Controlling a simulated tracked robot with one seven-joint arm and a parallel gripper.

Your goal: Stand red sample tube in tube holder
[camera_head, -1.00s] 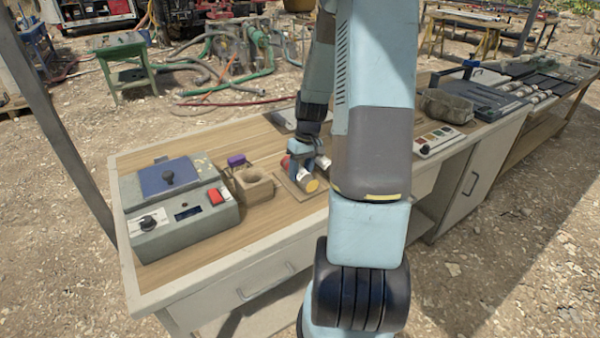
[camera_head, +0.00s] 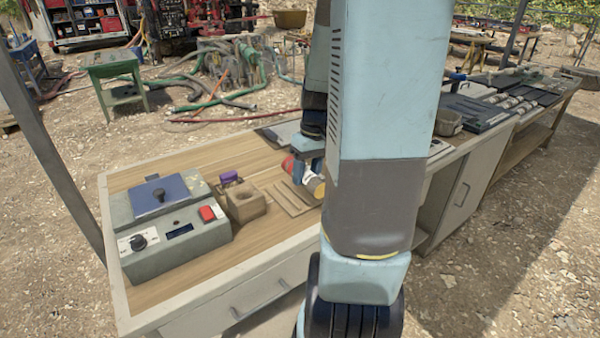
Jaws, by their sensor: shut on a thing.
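The red sample tube (camera_head: 288,164) shows a red end at the left of my gripper. A pale part with a yellow end shows at the right, seemingly the same tube. My gripper (camera_head: 305,172) points down and is shut on the tube, which lies tilted, close to horizontal, above a flat grooved wooden tray (camera_head: 284,201). My arm hides part of the gripper and what lies behind it. The tube holder (camera_head: 246,204), a wooden block with a round hole in its top, stands left of the gripper. Its hole looks empty.
A grey device (camera_head: 172,240) with a blue lid, knob and red button stands left of the holder. A purple-topped object (camera_head: 230,178) is just behind the holder. Bare wooden bench top (camera_head: 180,158) lies at the back left. A grey pouch-like thing (camera_head: 447,122) is at the right.

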